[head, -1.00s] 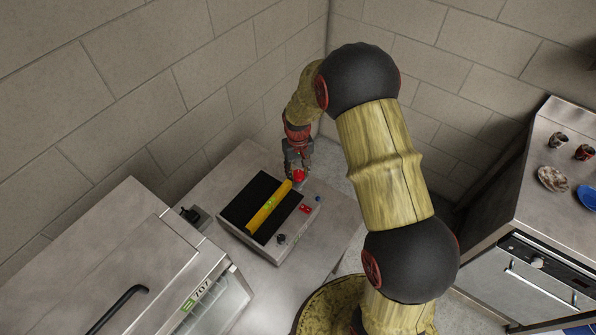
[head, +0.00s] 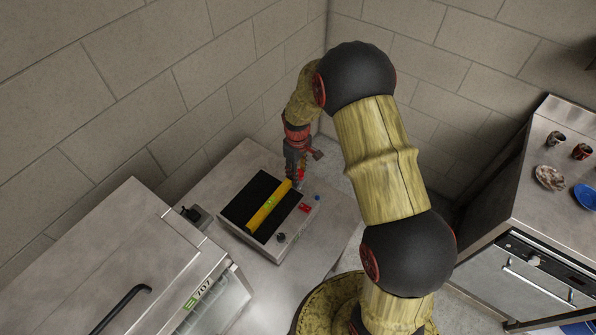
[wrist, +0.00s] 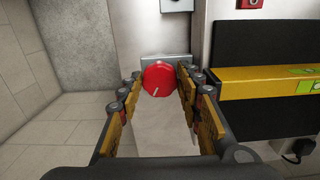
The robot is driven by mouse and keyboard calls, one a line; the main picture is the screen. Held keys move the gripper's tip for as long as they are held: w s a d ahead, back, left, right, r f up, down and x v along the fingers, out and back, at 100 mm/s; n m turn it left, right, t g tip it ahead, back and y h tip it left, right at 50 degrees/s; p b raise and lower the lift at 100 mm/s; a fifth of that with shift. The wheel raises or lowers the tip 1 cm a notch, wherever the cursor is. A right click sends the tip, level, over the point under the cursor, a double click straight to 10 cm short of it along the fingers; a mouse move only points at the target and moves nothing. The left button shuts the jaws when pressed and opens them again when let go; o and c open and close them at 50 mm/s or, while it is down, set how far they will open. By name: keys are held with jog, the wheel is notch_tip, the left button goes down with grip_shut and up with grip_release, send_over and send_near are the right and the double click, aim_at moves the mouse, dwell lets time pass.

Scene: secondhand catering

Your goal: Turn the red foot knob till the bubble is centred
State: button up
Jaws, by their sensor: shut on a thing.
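The red foot knob (wrist: 160,77) stands between the fingers of my gripper (wrist: 161,82) in the wrist view, with a white mark on its face pointing down and slightly left. My gripper is shut on it, one finger on each side. In the head view my gripper (head: 299,172) is at the back right corner of the device and mostly covers the knob. The yellow spirit level (head: 262,215) lies across the black top plate (head: 244,201). Its green vial (wrist: 303,72) shows in part in the wrist view. The bubble's position is too small to tell.
The grey device (head: 262,243) has a red switch (head: 305,208), a blue button (head: 317,198) and a dark knob (head: 281,237). It stands on a steel table (head: 325,231) close to the wall. A steel appliance (head: 130,255) is at left, and a counter with cups (head: 558,139) at right.

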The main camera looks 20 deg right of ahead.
jog(key=shift+w+r, duration=0.25)
jog(key=o, duration=1.2)
jog(key=shift+s+f, duration=0.1)
jog(key=shift+s, duration=0.1)
jog(key=shift+c, duration=0.2)
jog(key=shift+a+r, duration=0.1)
jog(key=shift+r, duration=3.9)
